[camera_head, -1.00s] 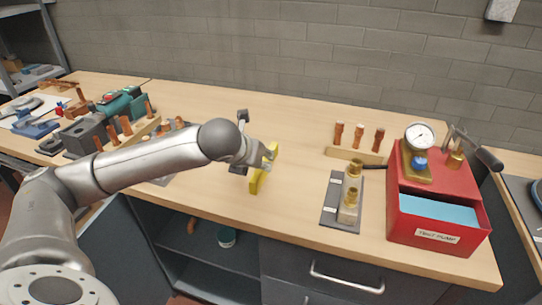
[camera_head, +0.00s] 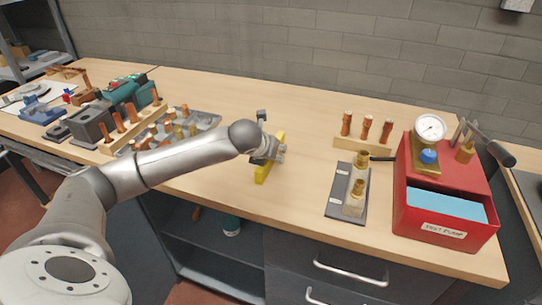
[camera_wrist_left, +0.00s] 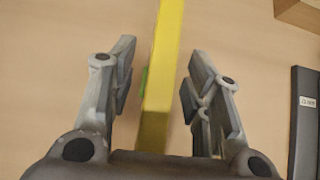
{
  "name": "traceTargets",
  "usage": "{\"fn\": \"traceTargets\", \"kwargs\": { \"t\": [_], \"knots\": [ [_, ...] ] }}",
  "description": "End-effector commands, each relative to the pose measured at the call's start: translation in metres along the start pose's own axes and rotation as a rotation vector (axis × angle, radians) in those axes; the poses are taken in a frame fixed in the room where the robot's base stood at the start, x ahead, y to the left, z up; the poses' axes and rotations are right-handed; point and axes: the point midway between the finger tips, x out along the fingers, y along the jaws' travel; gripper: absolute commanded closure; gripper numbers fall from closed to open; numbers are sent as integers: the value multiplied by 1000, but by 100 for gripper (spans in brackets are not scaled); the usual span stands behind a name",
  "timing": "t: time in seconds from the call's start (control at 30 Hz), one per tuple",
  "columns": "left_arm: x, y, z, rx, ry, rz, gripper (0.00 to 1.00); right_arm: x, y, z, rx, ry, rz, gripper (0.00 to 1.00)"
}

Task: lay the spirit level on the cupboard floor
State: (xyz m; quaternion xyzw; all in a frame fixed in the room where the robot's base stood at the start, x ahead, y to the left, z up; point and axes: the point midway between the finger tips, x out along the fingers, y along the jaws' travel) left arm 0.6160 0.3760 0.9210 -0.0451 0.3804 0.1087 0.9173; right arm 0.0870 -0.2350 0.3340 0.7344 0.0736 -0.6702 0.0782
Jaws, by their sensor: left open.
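The yellow spirit level (camera_head: 263,174) lies on the workbench top near its front edge. In the left wrist view the spirit level (camera_wrist_left: 163,65) runs between the two fingers, with a gap on each side and a bit of green at its left side. My left gripper (camera_head: 268,152) is over the level and open; it also shows in the left wrist view (camera_wrist_left: 160,95). The open cupboard is under the bench; its floor (camera_head: 215,270) is dark and partly visible below a shelf (camera_head: 205,240). My right gripper is not in view.
A red test pump box (camera_head: 445,232) with a gauge stands at the right. A dark plate with brass fittings (camera_head: 335,190) and a wooden block with copper pieces (camera_head: 362,142) are beside it. Drawers (camera_head: 350,270) are right of the cupboard.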

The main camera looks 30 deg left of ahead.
Motion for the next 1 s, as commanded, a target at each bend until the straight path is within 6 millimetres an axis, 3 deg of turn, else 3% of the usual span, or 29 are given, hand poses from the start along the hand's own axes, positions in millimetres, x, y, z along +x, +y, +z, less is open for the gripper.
{"fn": "traceTargets", "kwargs": {
  "t": [0.23,0.57,1.0],
  "knots": [
    [2,0,0,0,0,0,57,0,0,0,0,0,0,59],
    [1,0,0,0,0,0,99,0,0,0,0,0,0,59],
    [-4,0,6,-1,-3,0,100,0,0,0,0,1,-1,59]
  ]
}}
